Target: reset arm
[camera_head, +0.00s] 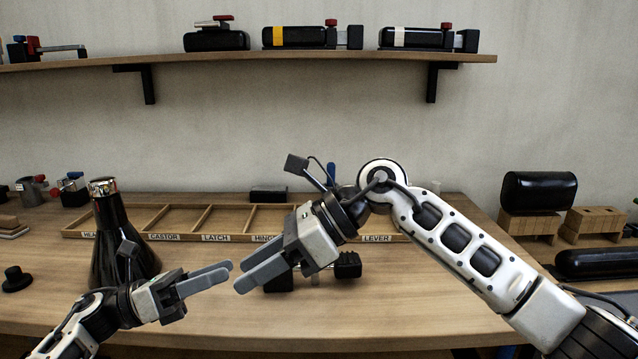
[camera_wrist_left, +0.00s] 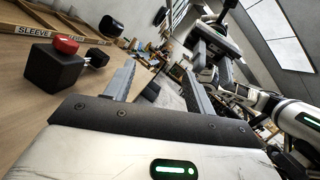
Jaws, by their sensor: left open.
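My left gripper (camera_head: 230,271) comes in from the lower left, above the front of the workbench. Its two grey fingers are apart with nothing between them; they also show in the left wrist view (camera_wrist_left: 158,82). My right gripper (camera_head: 240,278) reaches in from the right and points down-left, its fingertips close to the left gripper's tips. Its two fingers look apart, and no object shows between them. Whether the two grippers touch cannot be told.
A labelled wooden tray (camera_head: 190,237) lies across the workbench (camera_head: 400,315). A dark bottle (camera_head: 118,245) stands behind my left forearm. A black clamp-like part (camera_head: 348,265) sits behind my right gripper. A red-topped black block (camera_wrist_left: 55,68) is near my left wrist. A shelf (camera_head: 300,60) hangs above.

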